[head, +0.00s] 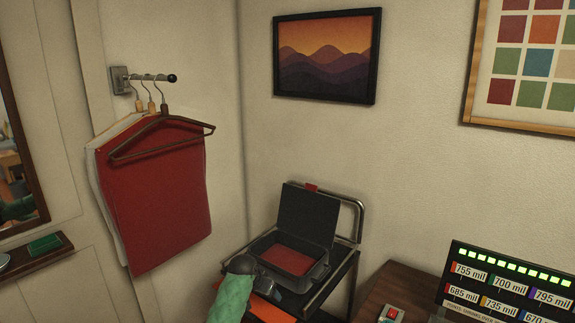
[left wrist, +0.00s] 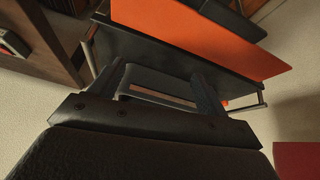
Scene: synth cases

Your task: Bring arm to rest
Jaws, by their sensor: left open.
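My left arm, in a green sleeve, comes up from the bottom of the head view. Its dark gripper (head: 266,286) is at the front left of an open black case (head: 316,278) with a red inside and a raised lid. In the left wrist view my left gripper (left wrist: 165,82) has its two fingers apart. A dark grey piece with a reddish slot (left wrist: 160,92) shows between the fingers; I cannot tell whether they touch it. My right gripper is in neither view.
The case stands on a black cart with a metal rail (head: 358,222). An orange panel (left wrist: 200,38) is close beyond the fingers. A brown desk (head: 400,285) with a label display (head: 510,285) is at right. Red cloth (head: 160,195) hangs from a wall hook at left.

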